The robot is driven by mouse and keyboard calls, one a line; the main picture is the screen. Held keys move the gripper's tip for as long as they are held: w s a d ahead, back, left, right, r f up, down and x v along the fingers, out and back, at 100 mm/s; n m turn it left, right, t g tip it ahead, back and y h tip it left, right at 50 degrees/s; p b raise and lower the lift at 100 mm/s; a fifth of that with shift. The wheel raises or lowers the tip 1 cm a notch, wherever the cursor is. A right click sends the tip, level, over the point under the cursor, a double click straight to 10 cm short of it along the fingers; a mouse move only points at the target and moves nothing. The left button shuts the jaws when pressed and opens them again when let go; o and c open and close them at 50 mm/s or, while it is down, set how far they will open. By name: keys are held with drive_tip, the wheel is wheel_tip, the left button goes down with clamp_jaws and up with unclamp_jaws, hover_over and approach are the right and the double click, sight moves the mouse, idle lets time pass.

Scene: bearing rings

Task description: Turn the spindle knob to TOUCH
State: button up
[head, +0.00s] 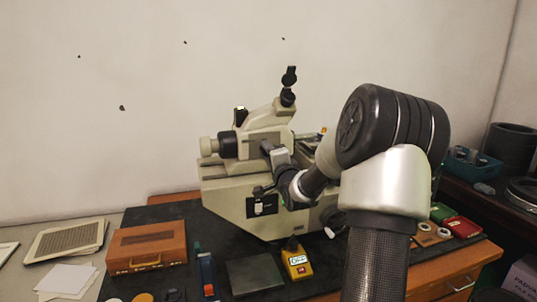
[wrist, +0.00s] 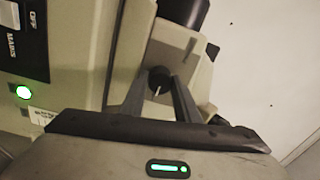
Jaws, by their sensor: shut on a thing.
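The spindle knob (wrist: 159,77) is a small dark round knob with a pale pointer line, on the beige machine (wrist: 130,45). My gripper (wrist: 160,85) is shut on it, one grey finger on each side. In the head view the beige machine (head: 235,185) stands on the dark bench mat, and my gripper (head: 268,149) reaches its front face from the right. No TOUCH mark can be read in either view, so I cannot tell which mark the pointer faces.
A yellow gauge (head: 297,263), a dark flat plate (head: 255,275) and a wooden box (head: 147,247) lie in front of the machine.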

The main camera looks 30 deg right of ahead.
drive_tip(key=o, duration=1)
drive_tip(key=shift+o, duration=0.2)
drive_tip(key=shift+f, duration=0.1)
drive_tip(key=shift+s+f, duration=0.1)
